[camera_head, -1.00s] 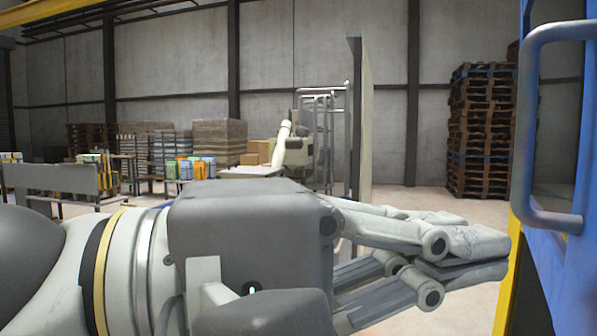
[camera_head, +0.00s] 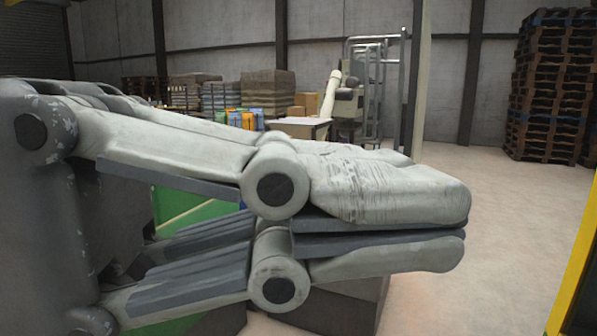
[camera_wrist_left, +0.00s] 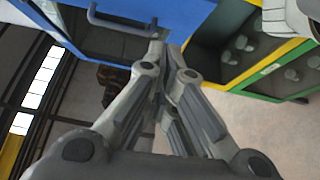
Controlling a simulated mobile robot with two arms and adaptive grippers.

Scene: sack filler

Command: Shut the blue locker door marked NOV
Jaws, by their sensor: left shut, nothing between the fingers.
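My left gripper (camera_head: 465,235) fills the middle of the head view, its fingers pressed together and empty, pointing right. In the left wrist view my left gripper (camera_wrist_left: 159,45) points up the picture at the lower edge of a blue door (camera_wrist_left: 180,14). The door has a grey-blue bar handle (camera_wrist_left: 122,24), just left of the fingertips. I cannot tell whether the fingertips touch the door. The door stands away from an open locker compartment with a dark inside (camera_wrist_left: 222,45), to its right. No NOV mark is readable. The door is outside the head view. My right gripper is not identifiable.
A yellow frame edge (camera_head: 580,265) stands at the right of the head view. The locker's yellow and green edges (camera_wrist_left: 262,68) show in the wrist view. A green panel (camera_head: 185,200) is behind my left gripper. Pallet stacks (camera_head: 550,85) stand far back; the floor (camera_head: 510,215) between is clear.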

